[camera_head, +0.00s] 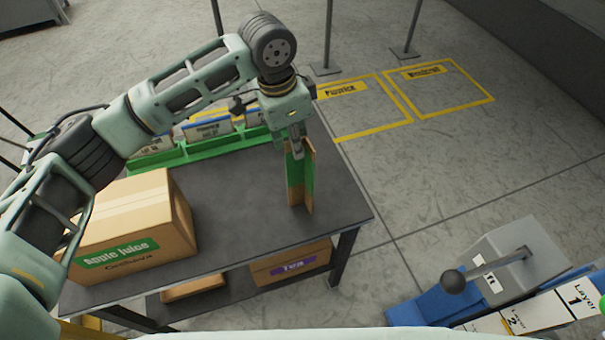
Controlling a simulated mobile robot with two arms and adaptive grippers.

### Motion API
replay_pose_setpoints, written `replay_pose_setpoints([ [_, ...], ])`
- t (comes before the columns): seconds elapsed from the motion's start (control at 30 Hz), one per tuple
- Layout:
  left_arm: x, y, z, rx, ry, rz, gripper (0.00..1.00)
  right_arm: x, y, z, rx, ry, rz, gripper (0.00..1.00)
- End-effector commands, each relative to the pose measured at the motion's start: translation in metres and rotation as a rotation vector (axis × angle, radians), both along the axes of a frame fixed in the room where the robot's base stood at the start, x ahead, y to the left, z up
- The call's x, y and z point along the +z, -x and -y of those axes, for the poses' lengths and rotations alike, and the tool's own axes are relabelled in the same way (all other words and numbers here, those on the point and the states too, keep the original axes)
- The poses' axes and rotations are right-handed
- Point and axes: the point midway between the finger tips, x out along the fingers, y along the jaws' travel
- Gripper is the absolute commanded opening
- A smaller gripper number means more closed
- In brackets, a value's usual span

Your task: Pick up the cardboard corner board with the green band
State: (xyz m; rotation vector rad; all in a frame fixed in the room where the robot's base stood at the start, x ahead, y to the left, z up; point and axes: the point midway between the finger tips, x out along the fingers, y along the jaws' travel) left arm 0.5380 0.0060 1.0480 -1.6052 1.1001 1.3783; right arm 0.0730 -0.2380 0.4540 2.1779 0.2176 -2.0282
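The cardboard corner board (308,180) with the green band stands upright near the right end of the dark table. Its green band shows on its left face. My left gripper (297,146) points down at the top of the board, with its fingers at the upper edge. The fingers overlap the board's top, and I cannot tell whether they are closed on it. My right gripper is not in view.
An Apple Juice box (140,215) stands on the table (240,212) at the left. A green rack (205,150) with cards runs along the back. A Tea box (290,265) sits on the lower shelf. A lever panel (505,270) is at lower right.

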Motion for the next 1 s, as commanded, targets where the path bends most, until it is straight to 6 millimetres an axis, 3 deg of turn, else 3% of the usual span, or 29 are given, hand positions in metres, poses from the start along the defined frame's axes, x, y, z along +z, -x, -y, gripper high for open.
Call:
replay_pose_setpoints([
  [0.03, -0.005, -0.001, 0.002, -0.001, -0.002, -0.005, 0.26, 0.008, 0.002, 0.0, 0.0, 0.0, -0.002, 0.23],
  [0.2, -0.026, -0.002, 0.004, -0.001, -0.002, -0.002, 0.26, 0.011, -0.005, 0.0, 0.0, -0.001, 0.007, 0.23],
  [0.47, -0.03, -0.002, 0.005, -0.002, 0.0, 0.0, 0.26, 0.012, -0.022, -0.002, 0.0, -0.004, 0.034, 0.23],
  [0.77, -0.03, -0.002, 0.005, -0.002, 0.0, 0.0, 0.0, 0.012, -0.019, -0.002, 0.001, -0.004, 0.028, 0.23],
  [1.0, -0.029, -0.003, 0.005, -0.002, 0.0, 0.0, 0.0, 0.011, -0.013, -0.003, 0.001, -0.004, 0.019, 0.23],
])
